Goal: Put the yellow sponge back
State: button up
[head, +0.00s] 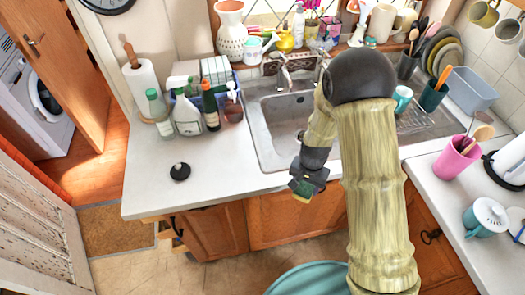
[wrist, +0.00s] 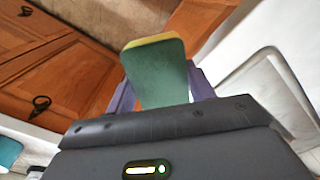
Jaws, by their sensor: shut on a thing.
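The sponge is held clear of the counter, in front of the wooden cupboard doors. Its lower part is hidden by the gripper body in the wrist view.
The metal sink (head: 270,130) is behind my gripper, its right part hidden by my arm. A black round object (head: 180,171) lies on the left counter, otherwise clear there. A pink cup (head: 455,158) stands at right.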

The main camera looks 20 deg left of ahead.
jog(key=w+d+f+n+b, duration=0.1)
jog(key=w+d+f+b, duration=0.1)
jog(key=d+f, duration=0.4)
jog(key=w+d+f+n+b, duration=0.1)
jog(key=d+f+b, duration=0.3)
jog(key=d, duration=0.8)
jog(key=shift+w+f, duration=0.35)
jog(key=shift+f, duration=0.55)
jog(key=shift+a, duration=0.1)
